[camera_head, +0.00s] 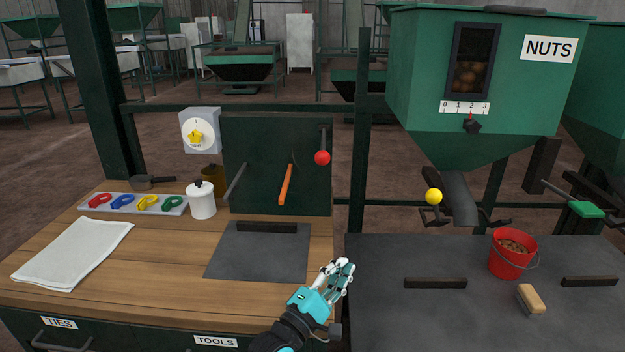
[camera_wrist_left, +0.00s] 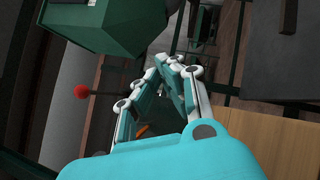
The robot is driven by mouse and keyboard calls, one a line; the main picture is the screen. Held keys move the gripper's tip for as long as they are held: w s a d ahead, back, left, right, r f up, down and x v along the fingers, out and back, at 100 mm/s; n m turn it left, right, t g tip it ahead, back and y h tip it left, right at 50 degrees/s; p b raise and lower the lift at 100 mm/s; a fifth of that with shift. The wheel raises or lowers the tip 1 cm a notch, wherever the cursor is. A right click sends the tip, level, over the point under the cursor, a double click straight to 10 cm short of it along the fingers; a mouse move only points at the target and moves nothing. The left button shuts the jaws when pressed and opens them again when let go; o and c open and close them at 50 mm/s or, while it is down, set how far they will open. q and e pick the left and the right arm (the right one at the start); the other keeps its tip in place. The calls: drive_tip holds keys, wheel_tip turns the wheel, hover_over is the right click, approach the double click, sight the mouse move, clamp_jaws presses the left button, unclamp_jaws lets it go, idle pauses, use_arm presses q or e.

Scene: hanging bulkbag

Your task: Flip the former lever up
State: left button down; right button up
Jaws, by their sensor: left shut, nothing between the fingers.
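A lever with a red ball knob (camera_head: 322,158) is on the right side of the dark green panel (camera_head: 255,140); its rod hangs down with the ball at the lower end. An orange-handled lever (camera_head: 286,185) slants on the same panel. No label shows which is the former lever. My left gripper (camera_head: 343,268) is shut and empty, over the bench's right front edge, below and apart from both levers. In the left wrist view its fingers (camera_wrist_left: 172,65) meet, with the red ball knob (camera_wrist_left: 81,91) to their left. My right gripper is not in view.
A dark mat (camera_head: 255,262), a white lidded pot (camera_head: 201,203), a tool tray (camera_head: 110,200) and a cloth (camera_head: 72,250) are on the wooden bench. The green NUTS hopper (camera_head: 480,80) hangs above a dark table with a red bucket (camera_head: 510,262) and a brush (camera_head: 530,298).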

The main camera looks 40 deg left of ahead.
use_arm(q)
drive_tip(key=a+r+n+t+y, duration=0.4)
drive_tip(key=a+r+n+y, duration=0.5)
drive_tip(key=n, duration=0.4)
drive_tip(key=p+x, duration=0.2)
drive_tip(key=x, duration=0.7)
drive_tip(key=shift+a+h+p, duration=0.3)
drive_tip(key=shift+h, duration=0.1)
drive_tip(key=shift+w, duration=0.15)
wheel_tip(320, 180, up, 12)
drive_tip(key=n+g+p, duration=0.1)
drive_tip(key=g+p, duration=0.1)
drive_tip(key=p, duration=1.3)
drive_tip(key=shift+w+a+f+g, duration=0.2)
drive_tip(key=shift+w+f+g, duration=0.05)
drive_tip(key=shift+w+g, duration=0.05)
drive_tip(key=shift+f, duration=0.1)
